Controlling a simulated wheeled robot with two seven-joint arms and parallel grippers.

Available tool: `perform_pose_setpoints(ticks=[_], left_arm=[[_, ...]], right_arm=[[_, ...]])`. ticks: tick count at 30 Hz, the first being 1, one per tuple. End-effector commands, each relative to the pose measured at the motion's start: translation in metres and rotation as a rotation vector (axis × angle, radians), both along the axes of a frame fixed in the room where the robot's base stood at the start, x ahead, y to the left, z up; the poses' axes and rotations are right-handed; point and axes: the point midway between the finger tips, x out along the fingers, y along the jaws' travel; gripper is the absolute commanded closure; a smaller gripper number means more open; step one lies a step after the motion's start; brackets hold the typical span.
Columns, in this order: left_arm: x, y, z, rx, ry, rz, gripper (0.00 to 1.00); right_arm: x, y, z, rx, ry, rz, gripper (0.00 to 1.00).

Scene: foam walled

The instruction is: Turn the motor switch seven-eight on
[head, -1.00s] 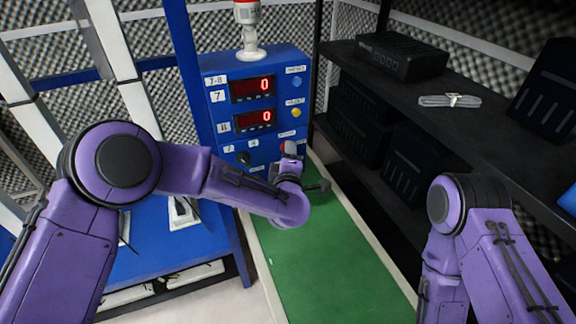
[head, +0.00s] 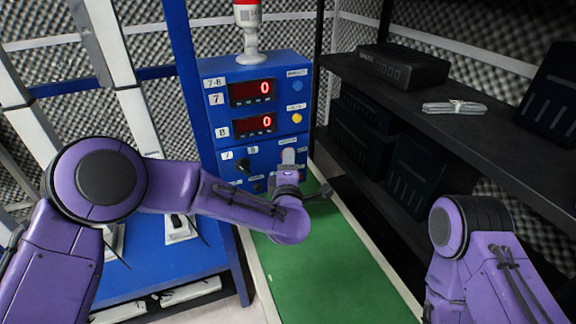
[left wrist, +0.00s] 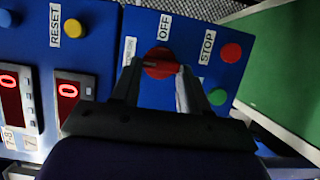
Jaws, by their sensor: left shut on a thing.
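The motor switch is a red rotary knob (left wrist: 161,62) on the blue control panel (left wrist: 95,14) in the left wrist view. An OFF label stands above it and another label, hard to read, to its left. My left gripper (left wrist: 157,72) is at the knob, one finger on each side, and is shut on it. In the head view my left gripper (head: 288,162) is at the lower right of the panel's front and hides the knob. The knob's exact setting is hard to tell. My right gripper is out of view; only part of that arm shows.
A red button (left wrist: 231,52) by a STOP label and a green button (left wrist: 218,97) sit close to the knob. A yellow button (left wrist: 72,28) lies by RESET. Two displays (head: 252,92) read 0. A dark shelf (head: 470,122) stands right; the green floor strip (head: 320,270) is clear.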

Motion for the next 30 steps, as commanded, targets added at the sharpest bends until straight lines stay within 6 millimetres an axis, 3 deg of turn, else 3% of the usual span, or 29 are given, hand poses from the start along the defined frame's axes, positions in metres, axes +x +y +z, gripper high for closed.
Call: perform_pose_setpoints(ticks=[1,2,3,4,14,17,24,30], left_arm=[[-0.001,0.0,-0.003,0.0,0.006,-0.001,0.86],[-0.001,0.0,-0.003,0.0,0.006,-0.001,0.49],[-0.001,0.0,-0.003,0.0,0.006,-0.001,0.36],[-0.001,0.0,-0.003,0.0,0.005,-0.001,0.3],[-0.004,-0.001,-0.001,0.001,0.002,-0.002,0.3],[-0.02,-0.001,-0.002,0.002,0.003,-0.004,0.3],[-0.078,-0.001,-0.003,0.003,0.003,-0.004,0.3],[-0.104,-0.001,-0.003,0.001,0.004,-0.001,0.3]], right_arm=[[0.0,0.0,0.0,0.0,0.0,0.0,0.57],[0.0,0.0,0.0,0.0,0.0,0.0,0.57],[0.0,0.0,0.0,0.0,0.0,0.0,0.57],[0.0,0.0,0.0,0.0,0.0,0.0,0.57],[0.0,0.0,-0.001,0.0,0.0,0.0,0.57],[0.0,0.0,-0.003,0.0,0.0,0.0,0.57],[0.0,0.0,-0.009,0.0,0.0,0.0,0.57],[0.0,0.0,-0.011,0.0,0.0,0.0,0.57]])
